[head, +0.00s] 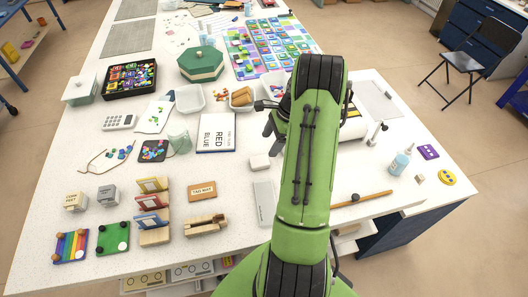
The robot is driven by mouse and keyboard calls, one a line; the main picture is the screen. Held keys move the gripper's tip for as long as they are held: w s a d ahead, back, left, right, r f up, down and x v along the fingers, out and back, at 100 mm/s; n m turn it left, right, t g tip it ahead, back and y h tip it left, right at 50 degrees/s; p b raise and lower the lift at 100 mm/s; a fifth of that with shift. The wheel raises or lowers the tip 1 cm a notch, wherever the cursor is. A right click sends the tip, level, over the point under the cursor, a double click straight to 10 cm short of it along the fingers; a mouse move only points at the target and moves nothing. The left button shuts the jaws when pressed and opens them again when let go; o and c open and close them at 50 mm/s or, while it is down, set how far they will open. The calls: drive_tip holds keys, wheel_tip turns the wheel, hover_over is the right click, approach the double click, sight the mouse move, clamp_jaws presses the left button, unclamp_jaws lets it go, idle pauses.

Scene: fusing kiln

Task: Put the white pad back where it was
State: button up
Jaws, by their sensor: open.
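A small white block that looks like the white pad (260,162) lies on the white worktop (195,258), right of the white book marked RED BLUE (216,133). My green arm reaches forward over the worktop. My gripper (273,122) shows only as dark parts at the left of the arm's end, beyond the pad in the picture. It is open and apart from the pad. The arm hides much of the gripper and the worktop beneath.
A grey flat bar (264,203) lies in front of the pad. White trays (189,98), a green lidded box (201,65) and colourful tiles (270,48) fill the back. Wooden holders (152,211) stand front left. A bottle (400,161) stands at right. Some worktop at front left is bare.

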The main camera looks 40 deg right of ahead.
drive_tip(key=w+a+r+n+h, duration=0.1)
drive_tip(key=a+r+n+h, duration=0.2)
drive_tip(key=a+r+n, duration=1.05)
drive_tip(key=s+a+r+n+t, duration=0.1)
drive_tip(key=s+a+r+n, duration=0.2)
drive_tip(key=s+a+r, duration=0.5)
drive_tip(key=s+a+n+t+h, duration=0.1)
drive_tip(key=s+a+n+t, duration=0.1)
drive_tip(key=s+a+n, duration=0.5)
drive_tip(key=shift+s+a+r+n, duration=0.15)
drive_tip(key=shift+s+r+n, duration=0.3)
drive_tip(key=shift+s, duration=0.5)
